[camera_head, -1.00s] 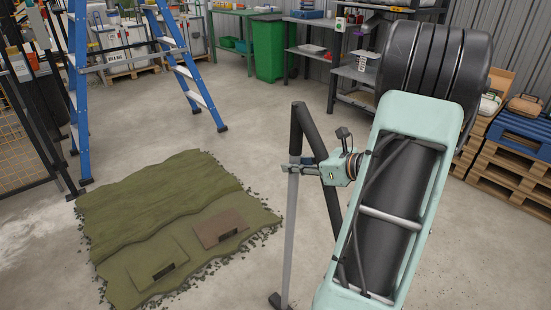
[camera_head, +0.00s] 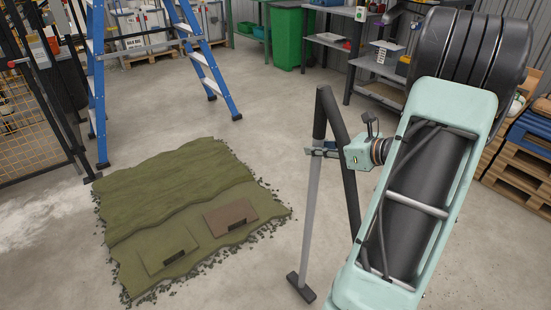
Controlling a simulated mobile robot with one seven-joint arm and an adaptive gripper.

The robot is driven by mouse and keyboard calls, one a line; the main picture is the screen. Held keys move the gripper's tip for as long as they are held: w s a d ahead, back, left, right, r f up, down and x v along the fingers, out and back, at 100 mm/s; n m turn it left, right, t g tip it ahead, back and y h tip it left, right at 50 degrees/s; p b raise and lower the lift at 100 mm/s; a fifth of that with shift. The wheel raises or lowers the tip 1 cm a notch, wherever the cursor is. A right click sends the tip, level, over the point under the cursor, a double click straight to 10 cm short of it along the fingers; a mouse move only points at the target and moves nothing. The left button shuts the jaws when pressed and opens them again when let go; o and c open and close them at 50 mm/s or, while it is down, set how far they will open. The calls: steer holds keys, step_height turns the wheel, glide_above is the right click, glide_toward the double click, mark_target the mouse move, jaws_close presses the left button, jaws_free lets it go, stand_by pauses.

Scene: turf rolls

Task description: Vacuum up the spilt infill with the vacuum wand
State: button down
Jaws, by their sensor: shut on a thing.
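The vacuum wand (camera_head: 313,205) is a grey tube with a black bent top and hose and a flat dark floor head (camera_head: 301,288). My gripper (camera_head: 325,150) is shut on its upper tube, the jaws small and partly hidden. The wand stands nearly upright, its head at the floor right of the green turf (camera_head: 165,185). Dark crumbs (camera_head: 213,264) lie along the turf's edges. A pale, powdery patch (camera_head: 35,220) spreads on the concrete at the left. I cannot tell which of these is the spilt infill. The wand head is apart from both.
A brown square (camera_head: 230,215) and a green square (camera_head: 168,249) lie on the turf. A blue stepladder (camera_head: 97,90) and a mesh panel (camera_head: 30,140) stand at the left. Pallets (camera_head: 522,175) stand at the right. Open concrete lies behind the turf.

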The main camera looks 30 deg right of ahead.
mark_target(318, 135)
steer(key=shift+r+p, duration=1.35)
steer(key=shift+r, duration=0.75)
steer(key=shift+a, duration=0.1)
